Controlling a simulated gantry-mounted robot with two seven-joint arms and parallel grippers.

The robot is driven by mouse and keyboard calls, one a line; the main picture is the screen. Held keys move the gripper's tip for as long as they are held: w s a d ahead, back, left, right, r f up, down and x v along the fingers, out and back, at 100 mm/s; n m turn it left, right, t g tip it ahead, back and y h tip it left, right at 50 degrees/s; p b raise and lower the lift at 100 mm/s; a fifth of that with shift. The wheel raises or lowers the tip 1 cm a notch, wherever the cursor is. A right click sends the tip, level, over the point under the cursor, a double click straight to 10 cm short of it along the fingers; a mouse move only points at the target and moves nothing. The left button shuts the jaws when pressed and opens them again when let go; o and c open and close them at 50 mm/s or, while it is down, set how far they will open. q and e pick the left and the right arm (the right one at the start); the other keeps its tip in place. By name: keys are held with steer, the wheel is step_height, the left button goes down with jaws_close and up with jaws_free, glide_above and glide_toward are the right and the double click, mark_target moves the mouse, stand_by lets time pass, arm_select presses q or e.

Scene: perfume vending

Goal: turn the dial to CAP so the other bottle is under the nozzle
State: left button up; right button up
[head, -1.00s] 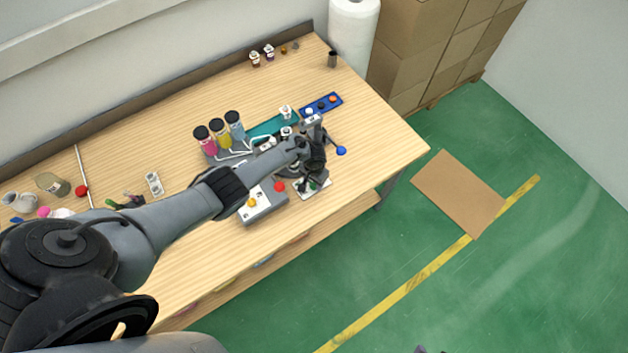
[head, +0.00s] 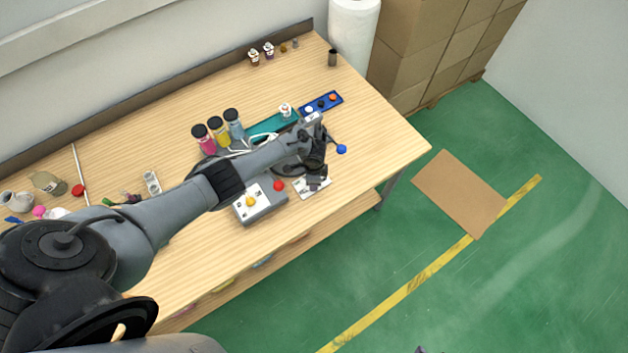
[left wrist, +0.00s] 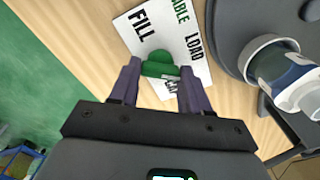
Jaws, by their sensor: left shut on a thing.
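The green dial (left wrist: 160,66) sits on a white label plate (left wrist: 140,22) marked FILL, LOAD and TABLE in the left wrist view; another word is mostly hidden below the dial. My left gripper (left wrist: 162,72) is shut on the dial, one purple finger at each end. In the head view my left gripper (head: 317,178) covers the dial on the white plate (head: 308,193). A blue bottle with a white top (left wrist: 272,62) stands on a dark round table (left wrist: 232,30). Which word the dial points to, and the nozzle, I cannot make out. A small dark tip (head: 420,349), perhaps my right gripper, shows at the bottom edge.
A control box (head: 262,205) with yellow and red buttons is left of the dial plate. Pink, yellow and blue-grey bottles (head: 219,130) stand behind my arm. A blue tray (head: 321,103) lies at the back. A blue-ended lever (head: 341,149) is to the right.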

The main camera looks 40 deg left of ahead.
arm_select(q)
steer(key=m+b, duration=0.2)
steer(key=m, duration=0.3)
steer(key=shift+f+m, duration=0.15)
steer(key=shift+m, duration=0.15)
steer(key=m+b, duration=0.2)
steer(key=m, duration=0.3)
steer(key=shift+m, duration=0.3)
steer(key=o, duration=1.1)
steer(key=shift+c, duration=0.2)
steer(key=shift+r, duration=0.7)
step_height(320, 180, up, 10)
steer(key=p, duration=0.1)
steer(key=shift+f, duration=0.15)
